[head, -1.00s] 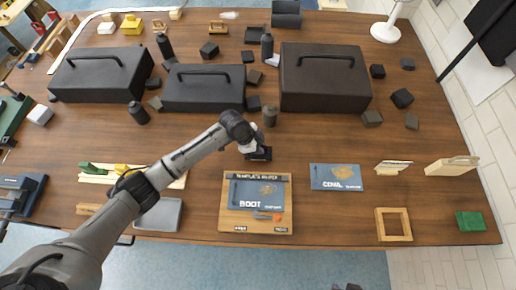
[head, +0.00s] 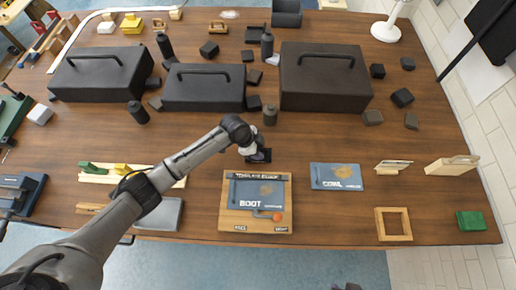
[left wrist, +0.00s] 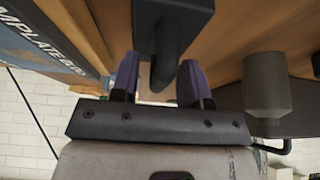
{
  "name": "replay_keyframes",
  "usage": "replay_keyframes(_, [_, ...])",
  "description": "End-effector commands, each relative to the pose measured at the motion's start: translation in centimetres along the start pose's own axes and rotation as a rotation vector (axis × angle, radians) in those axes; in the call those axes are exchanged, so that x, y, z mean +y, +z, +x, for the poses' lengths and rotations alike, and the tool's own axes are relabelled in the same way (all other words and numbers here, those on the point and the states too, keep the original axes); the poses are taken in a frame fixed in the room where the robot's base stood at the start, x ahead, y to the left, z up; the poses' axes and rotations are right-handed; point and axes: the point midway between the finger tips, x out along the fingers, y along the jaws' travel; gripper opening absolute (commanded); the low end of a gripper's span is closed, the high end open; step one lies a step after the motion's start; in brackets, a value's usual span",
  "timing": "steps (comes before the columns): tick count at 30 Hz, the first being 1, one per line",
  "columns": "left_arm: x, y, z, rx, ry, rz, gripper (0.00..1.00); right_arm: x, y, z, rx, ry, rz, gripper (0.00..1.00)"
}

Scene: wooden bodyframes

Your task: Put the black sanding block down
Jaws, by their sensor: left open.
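The black sanding block (head: 266,158) stands on the wooden table, just behind the template holder board, and is partly hidden by my left gripper (head: 258,154) in the head view. In the left wrist view the block (left wrist: 172,14) is at the top, with its dark handle (left wrist: 165,62) reaching down between the purple fingers of my left gripper (left wrist: 160,82). The fingers are open, with a gap visible on both sides of the handle. My right gripper does not show.
The template board (head: 228,212) with the BOOT card is in front of the block, and the COWL card (head: 336,177) lies to its right. Large black cases (head: 325,90) fill the back. Bare table lies left of the block.

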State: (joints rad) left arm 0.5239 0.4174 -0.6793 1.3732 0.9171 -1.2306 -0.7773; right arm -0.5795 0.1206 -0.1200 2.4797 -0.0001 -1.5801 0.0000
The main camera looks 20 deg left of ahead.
Motion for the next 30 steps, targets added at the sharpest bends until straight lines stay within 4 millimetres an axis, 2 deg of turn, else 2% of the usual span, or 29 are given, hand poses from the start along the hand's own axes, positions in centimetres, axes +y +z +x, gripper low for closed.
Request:
replay_keyframes(8, [-0.1, -0.1, -0.8, 0.001, -0.002, 0.0, 0.42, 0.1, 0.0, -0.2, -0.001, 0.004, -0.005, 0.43])
replay_keyframes(21, [-0.1, -0.1, -8.5, 0.001, -0.003, 0.001, 0.42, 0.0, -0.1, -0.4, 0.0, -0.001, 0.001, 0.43])
replay_keyframes(30, [-0.1, -0.2, -11.8, 0.001, 0.0, 0.0, 0.42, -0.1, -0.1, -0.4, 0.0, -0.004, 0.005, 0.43])
